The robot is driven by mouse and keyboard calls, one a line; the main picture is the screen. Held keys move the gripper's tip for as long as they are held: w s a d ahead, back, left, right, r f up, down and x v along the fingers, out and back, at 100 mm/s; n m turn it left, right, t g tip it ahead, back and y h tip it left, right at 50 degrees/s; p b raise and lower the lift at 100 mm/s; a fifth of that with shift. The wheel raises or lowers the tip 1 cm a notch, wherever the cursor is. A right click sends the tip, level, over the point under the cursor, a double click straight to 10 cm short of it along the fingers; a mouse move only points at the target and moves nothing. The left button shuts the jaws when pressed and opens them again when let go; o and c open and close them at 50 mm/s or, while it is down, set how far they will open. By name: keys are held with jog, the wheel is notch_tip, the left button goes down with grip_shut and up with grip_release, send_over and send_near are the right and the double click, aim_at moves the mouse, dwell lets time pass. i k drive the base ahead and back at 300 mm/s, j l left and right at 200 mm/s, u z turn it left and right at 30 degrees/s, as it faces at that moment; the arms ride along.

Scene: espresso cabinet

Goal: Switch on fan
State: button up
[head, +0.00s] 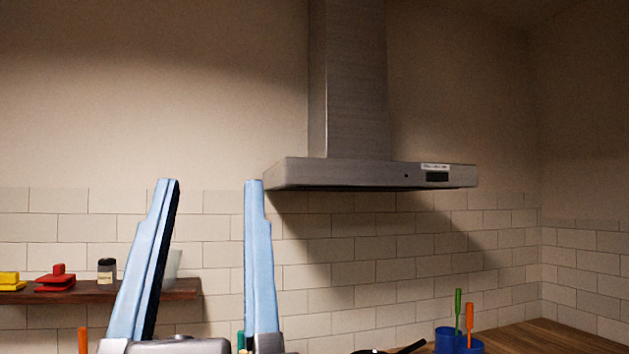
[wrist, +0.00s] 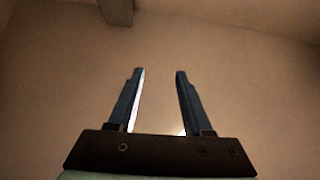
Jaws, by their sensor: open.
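A steel range hood (head: 345,174), the fan of the task, hangs on the wall right of centre in the head view, with a tall chimney (head: 350,80) above it. Its front edge carries a small dark button (head: 406,175), a dark panel (head: 437,177) and a white label strip above the panel. My gripper (head: 211,183) is raised in front of the wall, left of the hood, with its two blue fingers wide apart and nothing between them. In the wrist view the open gripper (wrist: 159,72) faces bare wall, and a grey piece, likely the chimney (wrist: 117,10), shows at the top.
A wooden shelf (head: 180,289) at the left holds yellow and red items, a dark-lidded jar (head: 107,271) and a pale container. A dark pan handle shows at the bottom.

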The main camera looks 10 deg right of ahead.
aim_at(430, 176)
jog(key=i+l+z, duration=0.3)
jog(key=i, duration=0.4)
jog(key=i+j+z, duration=0.1)
jog(key=i+z, duration=0.15)
jog(key=i, duration=0.4)
